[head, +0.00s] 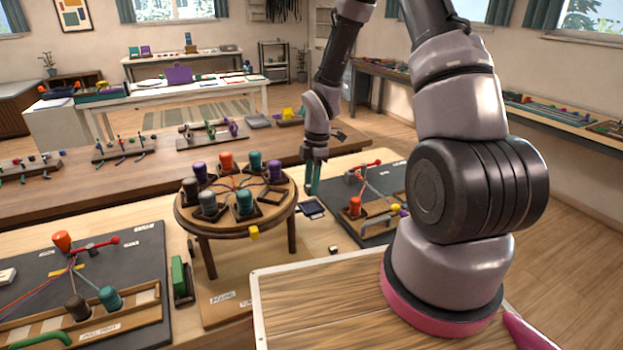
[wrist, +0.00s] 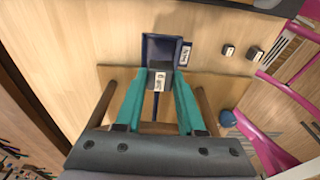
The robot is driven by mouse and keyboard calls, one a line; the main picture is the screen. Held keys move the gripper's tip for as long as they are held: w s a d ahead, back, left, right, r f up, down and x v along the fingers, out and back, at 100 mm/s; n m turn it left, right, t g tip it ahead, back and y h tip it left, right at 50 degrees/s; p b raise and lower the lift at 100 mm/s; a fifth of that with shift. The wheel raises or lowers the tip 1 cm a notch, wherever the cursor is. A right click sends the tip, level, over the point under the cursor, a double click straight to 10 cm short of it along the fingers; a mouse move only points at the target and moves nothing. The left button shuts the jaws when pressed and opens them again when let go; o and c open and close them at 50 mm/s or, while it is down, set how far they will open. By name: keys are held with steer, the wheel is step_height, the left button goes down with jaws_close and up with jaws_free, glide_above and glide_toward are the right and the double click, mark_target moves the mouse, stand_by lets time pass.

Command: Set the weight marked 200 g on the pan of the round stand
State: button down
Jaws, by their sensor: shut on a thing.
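My gripper (wrist: 160,82) is shut on a small grey weight (wrist: 166,68) with a white label. The marking on the label is too small to read surely. In the wrist view the weight is in front of a dark blue square pan (wrist: 151,47) with a labelled tag beside it; I cannot tell whether they touch. In the head view the teal fingers (head: 312,180) point down just above the blue pan (head: 311,208), right of the round stand (head: 189,222). The held weight cannot be made out there.
Two small weights (wrist: 228,50) (wrist: 252,54) stand apart on the table, right of the pan in the wrist view. The round stand carries several coloured bobbins, and a yellow block (head: 254,232) is at its front rim. Dark braiding boards (head: 130,262) lie on both sides.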

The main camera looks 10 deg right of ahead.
steer(key=shift+f, duration=2.3)
